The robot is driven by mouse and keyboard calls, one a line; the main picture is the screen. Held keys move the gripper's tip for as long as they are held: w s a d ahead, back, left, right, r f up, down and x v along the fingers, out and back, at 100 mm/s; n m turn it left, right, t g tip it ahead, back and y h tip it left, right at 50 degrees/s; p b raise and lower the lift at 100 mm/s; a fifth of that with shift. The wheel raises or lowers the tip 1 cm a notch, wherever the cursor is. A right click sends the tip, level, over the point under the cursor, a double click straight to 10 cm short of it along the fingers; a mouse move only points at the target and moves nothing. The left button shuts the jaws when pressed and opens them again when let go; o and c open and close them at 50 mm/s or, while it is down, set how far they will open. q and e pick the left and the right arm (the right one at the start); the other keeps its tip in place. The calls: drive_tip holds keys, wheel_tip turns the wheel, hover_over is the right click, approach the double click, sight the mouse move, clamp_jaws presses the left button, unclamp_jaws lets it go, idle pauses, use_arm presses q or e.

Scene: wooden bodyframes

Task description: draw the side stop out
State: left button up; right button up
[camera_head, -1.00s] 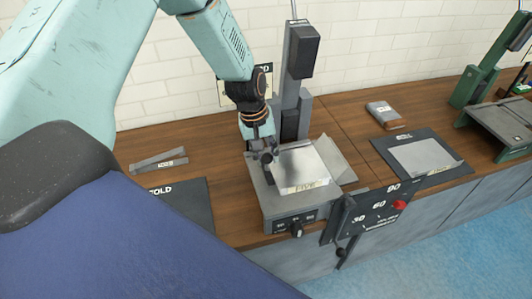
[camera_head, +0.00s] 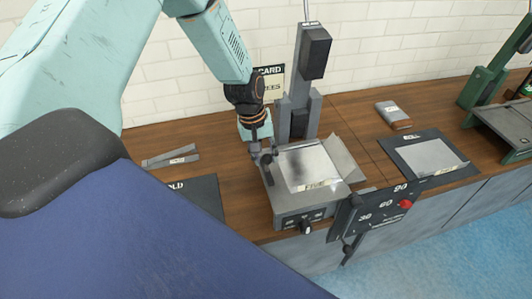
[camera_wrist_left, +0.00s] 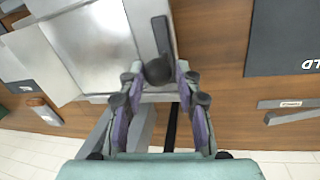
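The grey machine (camera_head: 283,205) with a bright plate (camera_head: 304,165) on top stands on the wooden bench; it also shows in the left wrist view (camera_wrist_left: 80,40). A short dark bar with a round black knob, which looks like the side stop (camera_wrist_left: 160,68), lies along the machine's edge. My left gripper (camera_head: 262,155) is at the left back corner of the machine. In the left wrist view my left gripper (camera_wrist_left: 157,78) has its fingers apart, one on each side of the knob, with narrow gaps visible. My right gripper is not in view.
A dark panel with numbers and a red knob (camera_head: 405,204) hangs at the machine's front right. A grey column (camera_head: 300,85) rises behind it. Dark mats (camera_head: 205,192) lie left and right. A green machine (camera_head: 490,80) stands far right.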

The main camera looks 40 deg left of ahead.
use_arm(q)
drive_tip(key=o, duration=0.4)
drive_tip(key=shift+s+a, duration=0.1)
drive_tip(key=shift+s, duration=0.15)
drive_tip(key=shift+w, duration=0.1)
drive_tip(key=shift+d, duration=0.2)
drive_tip(key=shift+w+r, duration=0.15)
wheel_tip(320, 180, up, 12)
drive_tip(key=s+a, duration=0.1)
drive_tip(key=a, duration=0.1)
drive_tip(key=shift+s+f, duration=0.25)
drive_tip(key=shift+s, duration=0.15)
drive_tip(key=shift+w+d+f, duration=0.1)
